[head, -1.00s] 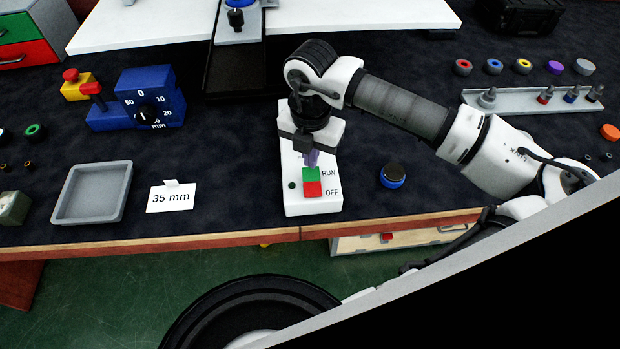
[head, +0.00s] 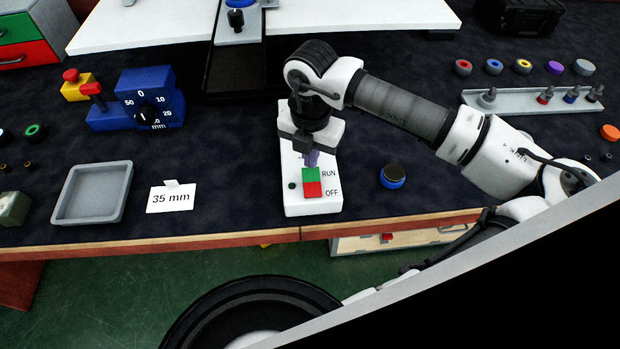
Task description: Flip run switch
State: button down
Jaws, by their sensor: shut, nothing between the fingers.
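The run switch is a white box (head: 322,207) near the front edge of the table. My gripper (head: 311,160) is shut and empty, pointing down over the box just behind the green part. Its fingertips look very close to the green part; I cannot tell whether they touch it. My gripper and wrist hide the back part of the box.
A 35 mm card (head: 171,197), a grey tray (head: 66,208) and a blue dial device (head: 165,84) are at left. A grey rack (head: 520,104) holds several pegs at right.

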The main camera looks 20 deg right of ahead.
jog(key=shift+f+b, duration=1.3)
jog(key=shift+b, duration=0.2)
dwell(1.0)
jog(key=shift+r+p, duration=1.3)
jog(key=shift+r, duration=2.25)
